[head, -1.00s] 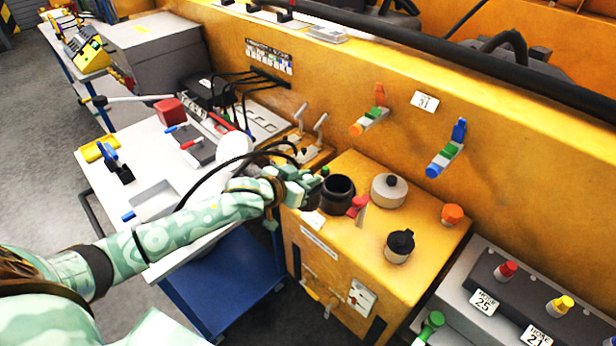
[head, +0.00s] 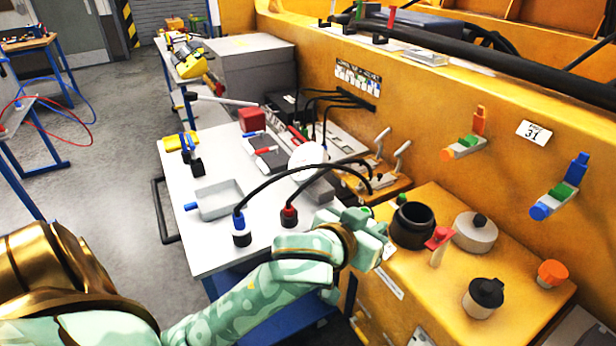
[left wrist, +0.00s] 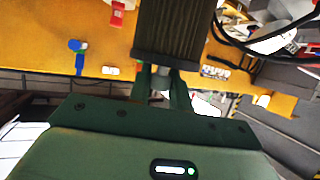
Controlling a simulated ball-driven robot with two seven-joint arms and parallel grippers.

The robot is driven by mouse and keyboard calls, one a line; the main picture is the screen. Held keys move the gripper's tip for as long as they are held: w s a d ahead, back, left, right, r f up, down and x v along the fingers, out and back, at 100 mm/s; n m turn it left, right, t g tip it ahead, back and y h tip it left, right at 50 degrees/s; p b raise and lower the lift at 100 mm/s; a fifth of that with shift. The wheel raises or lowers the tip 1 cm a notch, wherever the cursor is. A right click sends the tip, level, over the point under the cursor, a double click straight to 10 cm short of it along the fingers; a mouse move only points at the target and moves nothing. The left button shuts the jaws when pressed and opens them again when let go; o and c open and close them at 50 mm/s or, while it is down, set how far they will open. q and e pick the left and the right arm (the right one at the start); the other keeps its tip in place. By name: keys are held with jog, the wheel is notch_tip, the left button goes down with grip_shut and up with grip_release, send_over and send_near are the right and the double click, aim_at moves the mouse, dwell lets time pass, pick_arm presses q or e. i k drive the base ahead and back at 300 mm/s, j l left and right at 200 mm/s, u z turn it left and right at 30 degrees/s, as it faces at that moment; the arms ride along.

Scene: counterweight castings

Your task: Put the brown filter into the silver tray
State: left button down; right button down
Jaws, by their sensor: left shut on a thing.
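The brown filter (left wrist: 178,30) is a dark, ribbed block close up in the left wrist view. The two fingers of my left gripper (left wrist: 165,88) are shut at its near end, by a small grey knob. In the head view my left gripper (head: 370,226) is beside the yellow-orange box, left of its open black pot; I cannot make out the filter there, where the hand covers much. The silver tray (head: 238,205) is shallow and empty, on the white table to the left of the gripper. My right gripper is in neither view.
The black pot (head: 428,238), a red handle (head: 438,237) and a silver round lid (head: 475,238) stand on the yellow-orange box. The table's front left is clear.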

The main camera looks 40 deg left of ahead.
aim_at(221, 203)
jog(key=u, duration=0.4)
jog(key=j+u, duration=0.1)
jog(key=u, duration=0.25)
jog(key=i+u, duration=0.1)
jog(key=u, duration=0.65)
jog(key=i+j, duration=0.15)
jog(key=i, duration=0.35)
jog(key=i+j, duration=0.2)
jog(key=i, duration=0.3)
jog(key=u, duration=0.05)
